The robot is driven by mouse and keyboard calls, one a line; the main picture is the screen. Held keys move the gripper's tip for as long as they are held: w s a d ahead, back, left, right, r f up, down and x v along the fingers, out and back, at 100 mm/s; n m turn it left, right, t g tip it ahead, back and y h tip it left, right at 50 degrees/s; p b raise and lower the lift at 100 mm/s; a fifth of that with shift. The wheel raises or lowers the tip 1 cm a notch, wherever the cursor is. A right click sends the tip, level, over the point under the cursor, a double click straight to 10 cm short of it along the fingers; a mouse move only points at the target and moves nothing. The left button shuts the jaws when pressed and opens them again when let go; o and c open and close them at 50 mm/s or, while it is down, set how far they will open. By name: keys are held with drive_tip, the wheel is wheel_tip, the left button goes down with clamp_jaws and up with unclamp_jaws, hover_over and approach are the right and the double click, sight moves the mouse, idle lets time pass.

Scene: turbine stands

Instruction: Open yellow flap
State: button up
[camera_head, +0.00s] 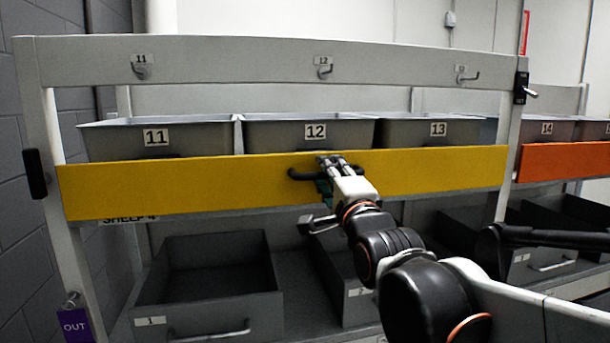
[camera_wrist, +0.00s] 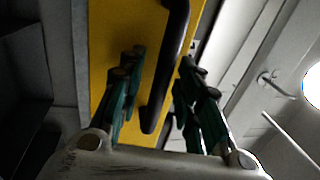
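The yellow flap (camera_head: 210,184) is a long board across the front of the shelf, standing upright below the row of upper bins. It also fills the middle of the wrist view (camera_wrist: 112,35). A black bar handle (camera_head: 300,174) sits near its middle; in the wrist view the handle (camera_wrist: 167,75) runs between my gripper's fingers. My gripper (camera_head: 332,168) is at the handle. In the wrist view its green and black fingers (camera_wrist: 160,90) are spread, one on each side of the handle, with gaps visible. Part of the handle is hidden by my gripper in the head view.
Grey bins 11 (camera_head: 185,140), 12 (camera_head: 290,134) and 13 (camera_head: 425,134) stand behind the flap. An orange flap (camera_head: 565,161) is at the right. Open drawers (camera_head: 205,290) are below. Black latches sit on the left (camera_head: 35,173) and right (camera_head: 520,88) posts.

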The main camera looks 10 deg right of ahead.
clamp_jaws()
